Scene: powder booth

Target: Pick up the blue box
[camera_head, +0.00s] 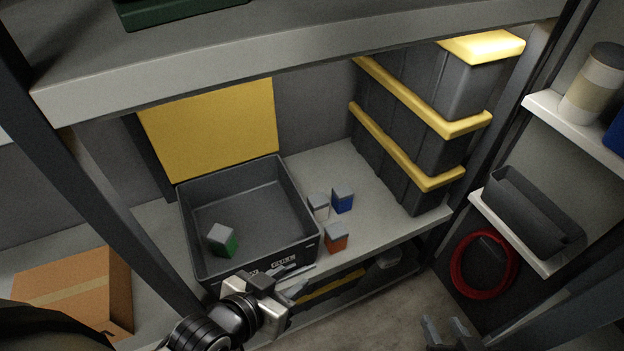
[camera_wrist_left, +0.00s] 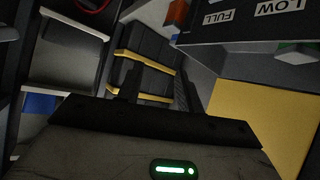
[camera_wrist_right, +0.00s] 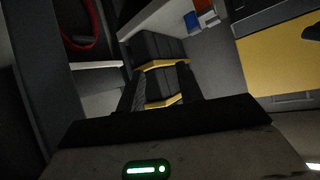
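The blue box (camera_head: 343,203) is a small cube with a grey top. It stands on the grey shelf (camera_head: 375,219), right of the dark bin, and also shows small in the right wrist view (camera_wrist_right: 191,20). A whitish box (camera_head: 318,206) stands close on its left and an orange box (camera_head: 336,241) in front of it. My left gripper (camera_head: 294,279) is at the bin's front wall, left of and nearer than the blue box; its fingers look apart and empty. My right gripper (camera_head: 446,328) is low at the right, open and empty, well away from the box.
The dark bin (camera_head: 290,205) holds a green box (camera_head: 223,240). Stacked dark cases (camera_head: 390,135) with yellow bands stand behind and right of the small boxes. An upper shelf beam (camera_head: 250,62) runs overhead. A post stands left; a cardboard box (camera_head: 75,290) is lower left.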

